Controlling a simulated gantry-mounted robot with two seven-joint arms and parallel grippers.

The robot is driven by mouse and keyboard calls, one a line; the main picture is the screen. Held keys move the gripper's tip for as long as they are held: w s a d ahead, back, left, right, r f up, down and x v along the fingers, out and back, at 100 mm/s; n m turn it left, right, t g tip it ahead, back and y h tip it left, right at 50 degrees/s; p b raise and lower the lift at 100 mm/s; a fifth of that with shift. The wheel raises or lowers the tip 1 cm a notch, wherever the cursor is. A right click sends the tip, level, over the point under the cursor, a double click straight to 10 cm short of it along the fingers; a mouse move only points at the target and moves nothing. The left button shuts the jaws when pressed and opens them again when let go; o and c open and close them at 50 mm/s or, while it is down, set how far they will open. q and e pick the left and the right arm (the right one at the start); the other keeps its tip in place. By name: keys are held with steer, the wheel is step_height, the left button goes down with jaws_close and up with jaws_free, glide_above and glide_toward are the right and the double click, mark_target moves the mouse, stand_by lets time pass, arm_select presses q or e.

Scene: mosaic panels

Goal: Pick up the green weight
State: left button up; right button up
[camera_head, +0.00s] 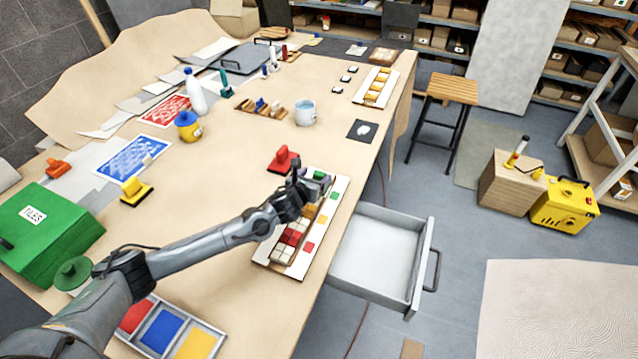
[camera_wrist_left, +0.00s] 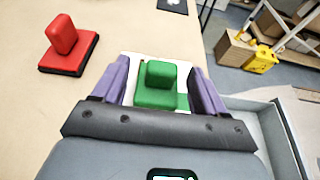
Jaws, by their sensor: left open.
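The green weight (camera_wrist_left: 158,84), a block with an upright grip on a flat base, sits on the white panel board (camera_head: 341,189). In the left wrist view it lies between the two purple fingers of my left gripper (camera_wrist_left: 158,88), with gaps on both sides. In the head view the gripper (camera_head: 314,181) is at the far end of the board and largely hides the weight. My left gripper is open and holds nothing. My right gripper is not in view.
A red weight (camera_head: 283,159) stands just left of the gripper, and a yellow weight (camera_head: 135,192) farther left. Coloured tiles (camera_head: 292,238) lie on the board's near part. An open drawer (camera_head: 380,255) juts out on the right.

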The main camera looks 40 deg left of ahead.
mark_target(319, 173)
arm_select(q)
steer(key=shift+x, duration=1.7)
steer(key=shift+d+f, duration=0.1)
steer(key=shift+d, duration=0.05)
jaws_close()
